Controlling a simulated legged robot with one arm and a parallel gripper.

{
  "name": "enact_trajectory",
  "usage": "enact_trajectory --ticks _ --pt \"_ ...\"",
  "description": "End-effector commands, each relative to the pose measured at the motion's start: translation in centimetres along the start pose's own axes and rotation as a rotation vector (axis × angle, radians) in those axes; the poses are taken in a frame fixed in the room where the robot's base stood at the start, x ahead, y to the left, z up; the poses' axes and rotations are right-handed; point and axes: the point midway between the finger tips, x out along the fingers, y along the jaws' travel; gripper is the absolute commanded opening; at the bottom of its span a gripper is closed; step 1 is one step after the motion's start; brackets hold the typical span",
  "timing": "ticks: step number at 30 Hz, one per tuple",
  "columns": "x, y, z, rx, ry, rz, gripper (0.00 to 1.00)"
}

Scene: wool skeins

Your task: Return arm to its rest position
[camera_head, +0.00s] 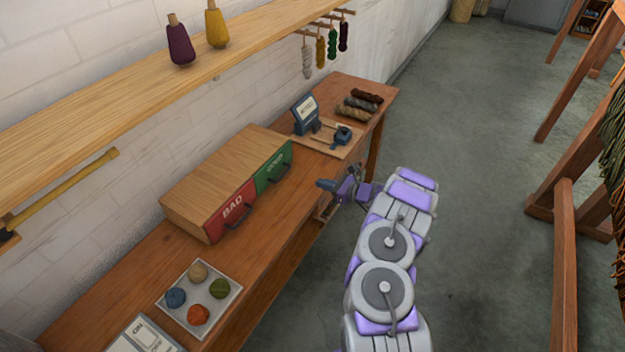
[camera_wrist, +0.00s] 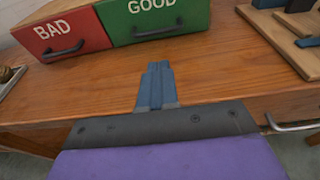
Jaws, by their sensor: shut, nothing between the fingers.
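My gripper (camera_head: 327,184) is shut and empty, with its blue fingers together. In the head view it is at the front edge of the wooden workbench (camera_head: 95,300), to the right of the drawer box. My arm stretches from the bottom of the picture up to it, over the floor. In the wrist view the gripper (camera_wrist: 156,88) points at the bench, in front of the green GOOD drawer (camera_wrist: 150,18). The red BAD drawer (camera_wrist: 62,36) is to its left. Both drawers look closed. The gripper does not appear to touch either handle.
A tray of colored wool balls (camera_head: 232,305) sits at the bench's left. A blue device (camera_head: 306,112) on a wooden board and several skeins (camera_head: 360,104) are at the far end. A shelf (camera_head: 110,85) with two cones runs above. A wooden frame (camera_head: 565,270) stands right; the floor (camera_head: 480,200) between is clear.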

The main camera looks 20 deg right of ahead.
Motion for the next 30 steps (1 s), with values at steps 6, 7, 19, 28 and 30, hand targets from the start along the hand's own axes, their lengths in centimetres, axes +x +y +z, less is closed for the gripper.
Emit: enact_trajectory --ticks 6,7,19,28,30 --pt "-0.7 0.2 0.1 -0.001 0.001 0.002 0.0" --pt "-0.7 0.2 0.1 -0.001 0.001 0.002 0.0" --pt "3.0 8.0 9.8 -0.177 -0.029 0.235 0.0" --pt "3.6 20.1 19.1 -0.449 -0.033 0.538 0.0" --pt "3.0 22.9 20.8 -0.517 -0.031 0.606 0.0"
